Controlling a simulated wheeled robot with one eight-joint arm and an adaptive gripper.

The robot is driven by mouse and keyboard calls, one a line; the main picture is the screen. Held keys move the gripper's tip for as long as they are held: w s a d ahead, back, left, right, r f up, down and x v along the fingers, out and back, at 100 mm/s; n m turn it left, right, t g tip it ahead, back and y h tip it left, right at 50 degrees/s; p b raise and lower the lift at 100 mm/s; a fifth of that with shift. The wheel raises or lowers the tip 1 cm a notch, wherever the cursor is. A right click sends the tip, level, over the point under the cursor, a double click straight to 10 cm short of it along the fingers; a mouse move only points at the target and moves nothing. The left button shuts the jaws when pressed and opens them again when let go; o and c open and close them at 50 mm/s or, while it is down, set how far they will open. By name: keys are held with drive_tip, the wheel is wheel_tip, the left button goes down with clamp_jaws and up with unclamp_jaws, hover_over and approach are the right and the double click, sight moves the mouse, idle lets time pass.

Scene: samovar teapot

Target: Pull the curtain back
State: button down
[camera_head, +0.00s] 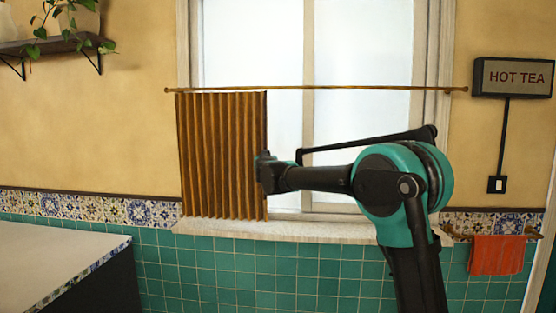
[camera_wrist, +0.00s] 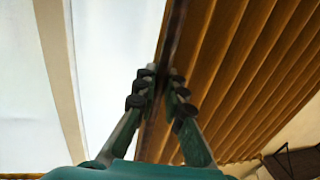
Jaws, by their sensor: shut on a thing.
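The brown pleated curtain (camera_head: 222,150) hangs from a thin brass rod (camera_head: 330,88) across the window. It is bunched at the left side of the window, and the glass (camera_head: 345,130) to its right is uncovered. My gripper (camera_head: 264,172) is at the curtain's right edge, about mid-height. In the wrist view, the fingers of my gripper (camera_wrist: 156,90) are shut on that edge, with the curtain's folds (camera_wrist: 235,75) to the right and bright window panes (camera_wrist: 110,45) to the left. In the head view my wrist partly hides the fingertips.
A white sill (camera_head: 290,231) runs below the curtain. A pale counter (camera_head: 50,262) stands at lower left, and a shelf with a plant (camera_head: 60,42) is at upper left. An orange towel (camera_head: 496,254) hangs on a rail at right, below a HOT TEA sign (camera_head: 512,78).

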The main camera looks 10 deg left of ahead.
drive_tip(key=shift+a, duration=0.55)
drive_tip(key=c, duration=1.6)
unclamp_jaws()
drive_tip(key=v, duration=1.2)
drive_tip(key=shift+d, duration=0.1)
